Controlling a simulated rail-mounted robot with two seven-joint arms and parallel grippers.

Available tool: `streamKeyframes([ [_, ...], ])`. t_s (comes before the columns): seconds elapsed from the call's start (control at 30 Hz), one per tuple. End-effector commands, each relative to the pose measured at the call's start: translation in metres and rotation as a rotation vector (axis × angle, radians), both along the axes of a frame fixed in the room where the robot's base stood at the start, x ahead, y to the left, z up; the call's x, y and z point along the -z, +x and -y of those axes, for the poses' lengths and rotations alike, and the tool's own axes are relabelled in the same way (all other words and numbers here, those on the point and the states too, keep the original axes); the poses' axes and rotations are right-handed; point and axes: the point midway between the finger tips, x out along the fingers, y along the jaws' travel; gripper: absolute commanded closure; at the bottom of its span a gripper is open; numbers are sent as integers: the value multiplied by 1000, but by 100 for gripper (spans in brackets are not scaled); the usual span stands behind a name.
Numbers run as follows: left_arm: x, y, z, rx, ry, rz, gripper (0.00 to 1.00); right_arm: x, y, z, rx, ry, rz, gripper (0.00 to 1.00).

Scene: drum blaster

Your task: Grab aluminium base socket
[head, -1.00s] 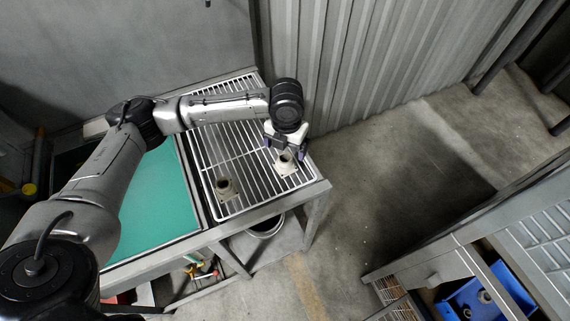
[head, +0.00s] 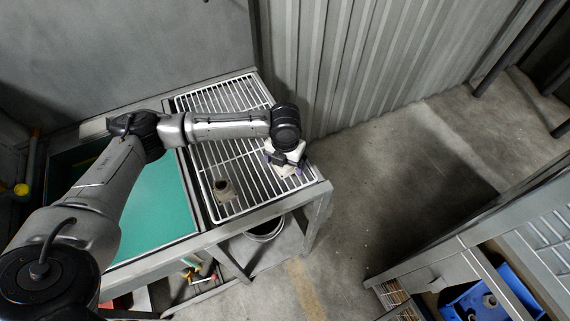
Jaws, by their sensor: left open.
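Two pale metal base sockets are on the white wire rack. One socket (head: 223,188) stands on the left front part of the rack, clear of the gripper. The other socket (head: 288,170) is near the rack's right front corner, mostly hidden under my left gripper (head: 284,163). My left gripper points down over that socket, with its open fingers around or right beside it; I cannot tell whether they touch it. My right gripper is not in view.
The wire rack (head: 228,154) lies on a metal bench beside a green mat (head: 158,205). A bucket (head: 266,230) stands below the bench. At the lower right, a blue bin (head: 492,297) holds a part inside. Concrete floor is free between.

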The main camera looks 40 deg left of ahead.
Motion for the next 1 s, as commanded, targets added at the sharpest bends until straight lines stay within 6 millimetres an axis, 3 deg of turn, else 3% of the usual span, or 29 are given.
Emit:
streamKeyframes([
  [0.1, -1, 0, 0, 0, 0, 0, 11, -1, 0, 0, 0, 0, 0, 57],
  [0.6, -1, 0, 0, 0, 0, 0, 59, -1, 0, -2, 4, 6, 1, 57],
  [1.0, -9, 1, 0, 0, 0, 2, 60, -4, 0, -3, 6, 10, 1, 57],
])
